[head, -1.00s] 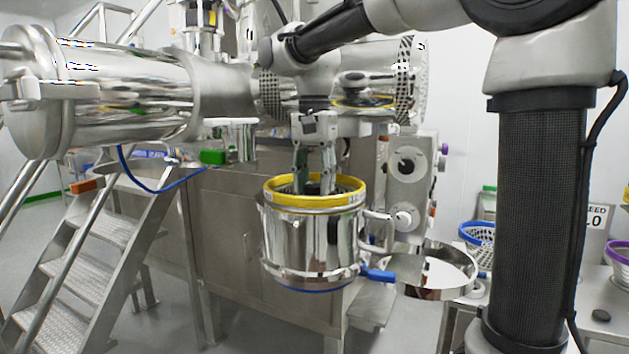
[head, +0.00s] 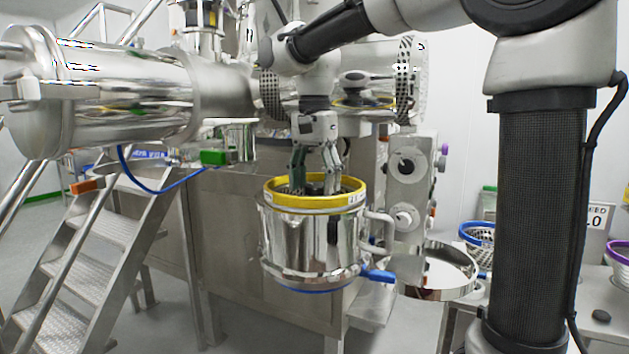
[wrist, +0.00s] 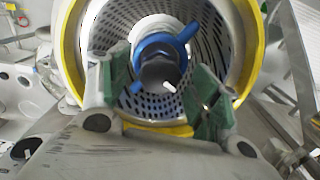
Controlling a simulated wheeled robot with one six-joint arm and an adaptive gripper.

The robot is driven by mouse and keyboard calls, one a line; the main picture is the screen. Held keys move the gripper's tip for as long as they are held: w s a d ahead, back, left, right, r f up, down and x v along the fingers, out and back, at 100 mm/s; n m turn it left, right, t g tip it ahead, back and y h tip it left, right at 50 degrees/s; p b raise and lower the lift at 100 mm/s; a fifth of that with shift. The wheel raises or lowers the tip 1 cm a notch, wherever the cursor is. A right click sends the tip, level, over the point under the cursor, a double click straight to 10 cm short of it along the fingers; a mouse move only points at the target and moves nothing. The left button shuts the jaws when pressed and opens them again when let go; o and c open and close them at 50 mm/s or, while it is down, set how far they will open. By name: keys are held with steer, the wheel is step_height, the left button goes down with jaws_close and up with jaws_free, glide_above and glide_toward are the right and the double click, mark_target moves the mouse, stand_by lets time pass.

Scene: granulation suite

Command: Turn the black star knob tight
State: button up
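The steel vessel with a yellow rim (head: 280,201) stands open at the top in the middle of the head view. My gripper (head: 315,190) points down into its mouth. In the wrist view my gripper's green-padded fingers (wrist: 165,98) are spread wide, with a gap between them. Beyond and between them, inside the perforated basket (wrist: 112,30), a dark knob (wrist: 158,70) with a small white mark sits at the centre of a blue winged part (wrist: 182,46). No finger visibly touches the knob. Its star shape is not clear.
The yellow rim surrounds my fingers closely. A pipe handle (head: 381,220) and a blue lever (head: 378,276) stick out on the vessel's right. A steel ring (head: 448,291) is beside it. A large steel cylinder (head: 140,95) and steps (head: 75,275) are at left.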

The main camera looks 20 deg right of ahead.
mark_target(315, 186)
step_height(315, 186, up, 12)
stand_by(0.6)
steer(key=shift+s, duration=0.1)
